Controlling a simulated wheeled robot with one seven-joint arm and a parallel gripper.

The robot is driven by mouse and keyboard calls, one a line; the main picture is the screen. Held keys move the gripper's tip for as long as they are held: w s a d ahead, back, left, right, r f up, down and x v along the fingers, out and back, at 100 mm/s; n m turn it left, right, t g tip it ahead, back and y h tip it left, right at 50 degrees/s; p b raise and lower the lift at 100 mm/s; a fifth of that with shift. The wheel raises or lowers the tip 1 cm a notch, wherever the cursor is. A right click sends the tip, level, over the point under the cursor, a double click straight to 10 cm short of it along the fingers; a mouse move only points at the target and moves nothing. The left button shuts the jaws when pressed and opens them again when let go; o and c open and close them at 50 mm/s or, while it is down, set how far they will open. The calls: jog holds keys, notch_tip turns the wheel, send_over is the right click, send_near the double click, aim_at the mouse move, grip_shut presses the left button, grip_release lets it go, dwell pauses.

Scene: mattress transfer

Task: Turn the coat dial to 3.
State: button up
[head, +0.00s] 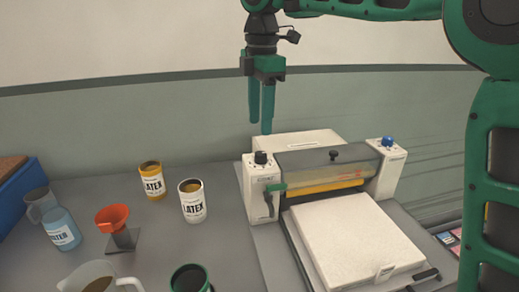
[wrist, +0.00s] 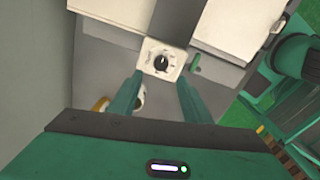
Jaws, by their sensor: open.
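The machine (head: 325,162) stands on the grey table with a black dial (head: 261,157) on top of its left post; small lettering on the post's front looks like "COAT". In the wrist view the same dial (wrist: 162,62) sits on a white plate with markings too small to read, so its setting cannot be told. My gripper (head: 261,126) points down above the dial, apart from it. In the wrist view my gripper (wrist: 160,78) is open and empty, with the dial seen between and just beyond the fingertips.
A blue knob (head: 388,142) tops the right post. A green lever (head: 276,188) is on the left post's side. A white slab (head: 355,235) lies in front. Left are latex cans (head: 192,203), an orange funnel (head: 112,217), a blue bottle (head: 61,230) and a jug (head: 97,280).

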aim_at(260, 153)
jog(key=shift+w+f, duration=0.15)
jog(key=shift+f, duration=4.3)
jog(key=shift+r, duration=0.1)
jog(key=c, duration=1)
